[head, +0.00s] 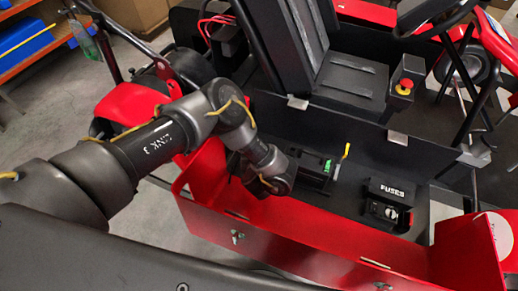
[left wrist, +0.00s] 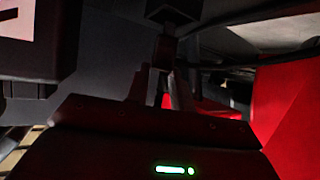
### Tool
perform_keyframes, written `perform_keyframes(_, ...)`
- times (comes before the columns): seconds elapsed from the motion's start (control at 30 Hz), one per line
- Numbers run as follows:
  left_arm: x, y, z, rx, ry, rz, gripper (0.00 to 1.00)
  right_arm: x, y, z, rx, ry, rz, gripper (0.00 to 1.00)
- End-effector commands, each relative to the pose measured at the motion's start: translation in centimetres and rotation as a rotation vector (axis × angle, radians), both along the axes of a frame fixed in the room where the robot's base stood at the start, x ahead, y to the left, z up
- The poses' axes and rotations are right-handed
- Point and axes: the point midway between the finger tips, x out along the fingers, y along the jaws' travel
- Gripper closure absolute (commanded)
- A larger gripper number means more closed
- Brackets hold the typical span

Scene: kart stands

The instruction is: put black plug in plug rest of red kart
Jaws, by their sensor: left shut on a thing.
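My left arm reaches over the red kart (head: 290,232) in the head view. Its gripper is hidden there behind the wrist, low inside the kart's front left part. In the left wrist view my left gripper (left wrist: 162,82) is shut on a dark piece, which I take to be the black plug (left wrist: 166,50). A black block (left wrist: 172,13) shows just beyond the fingertips. I cannot tell whether it is part of the plug or its rest. The picture is dark, and I cannot clearly make out the plug rest. My right gripper is not in view.
A black box with a green part (head: 314,171) and a yellow lever (head: 346,151) stand right of my wrist. The fuse box (head: 390,202) is farther right. The red front wall is near. The kart's seat (head: 340,60) and an emergency stop button (head: 405,85) are behind.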

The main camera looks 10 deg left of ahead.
Motion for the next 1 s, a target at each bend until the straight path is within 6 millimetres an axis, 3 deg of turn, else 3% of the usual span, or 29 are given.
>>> perform_keyframes(0.37,0.0,0.0,-0.8,0.001,-0.001,-0.001,1.0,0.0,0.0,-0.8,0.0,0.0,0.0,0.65)
perform_keyframes(0.4,0.0,0.0,-0.8,0.0,0.0,-0.001,0.72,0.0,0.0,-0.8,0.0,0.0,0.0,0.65)
perform_keyframes(0.53,0.0,0.0,-0.8,0.0,0.0,-0.001,0.55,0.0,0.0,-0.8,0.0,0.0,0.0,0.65)
perform_keyframes(0.83,0.0,0.0,-0.6,0.0,0.0,0.0,0.55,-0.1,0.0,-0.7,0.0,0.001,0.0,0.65)
perform_keyframes(1.0,0.0,0.0,1.1,-0.001,0.001,0.001,0.55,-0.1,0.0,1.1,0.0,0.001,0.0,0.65)
